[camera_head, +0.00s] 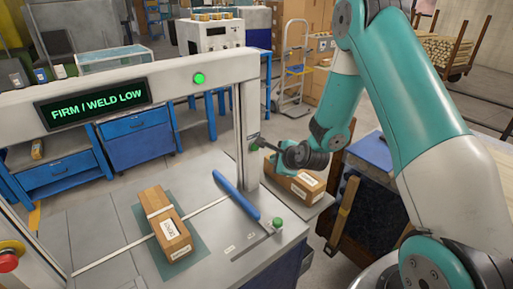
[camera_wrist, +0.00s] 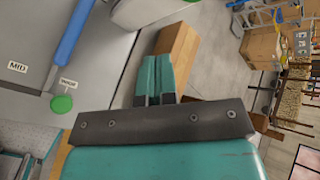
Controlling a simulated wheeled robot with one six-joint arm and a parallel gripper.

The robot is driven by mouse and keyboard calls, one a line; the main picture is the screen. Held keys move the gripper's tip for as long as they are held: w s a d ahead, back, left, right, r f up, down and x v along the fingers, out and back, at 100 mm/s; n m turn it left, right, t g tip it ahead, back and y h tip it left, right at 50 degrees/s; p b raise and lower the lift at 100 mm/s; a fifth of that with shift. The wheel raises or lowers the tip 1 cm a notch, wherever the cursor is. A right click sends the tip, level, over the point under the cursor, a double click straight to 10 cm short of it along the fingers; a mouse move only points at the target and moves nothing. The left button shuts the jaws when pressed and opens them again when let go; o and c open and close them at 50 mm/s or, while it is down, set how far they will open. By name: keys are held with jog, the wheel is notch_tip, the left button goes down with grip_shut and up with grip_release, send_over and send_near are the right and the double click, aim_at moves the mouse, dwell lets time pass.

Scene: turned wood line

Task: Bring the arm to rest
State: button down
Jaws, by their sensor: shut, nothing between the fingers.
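My arm reaches down from the top right in the head view, and my gripper (camera_head: 262,145) points left beside the right post of the machine frame. In the wrist view my gripper (camera_wrist: 154,62) has its two teal fingers together with nothing between them.
A strapping machine (camera_head: 245,125) shows "FIRM / WELD LOW" on its display (camera_head: 95,103) and a lit green lamp (camera_head: 199,79). A blue lever (camera_head: 236,196) and green knob (camera_head: 278,223) are near.

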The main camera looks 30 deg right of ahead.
dwell(0.3)
jog(key=s+a+r+n+g+y+b, duration=0.1)
jog(key=s+a+r+n+g+y, duration=0.1)
jog(key=s+a+r+n, duration=0.5)
jog(key=s+a+r+n+g+y, duration=0.3)
jog(key=a+r+n, duration=0.2)
jog(key=a+n, duration=0.35)
jog(key=s+a+r+n+g, duration=0.2)
jog(key=s+r+n, duration=0.1)
jog(key=s+n, duration=0.4)
jog(key=s+a+r+n+g+h+b, duration=0.1)
jog(key=s+a+r+n+g, duration=0.1)
jog(key=s+n, duration=0.6)
jog(key=s+r+g, duration=0.1)
jog(key=s+r, duration=0.1)
jog(key=s, duration=0.4)
jog(key=shift+s+a+g, duration=0.25)
jog(key=shift+a+g, duration=0.05)
jog(key=shift+a, duration=0.05)
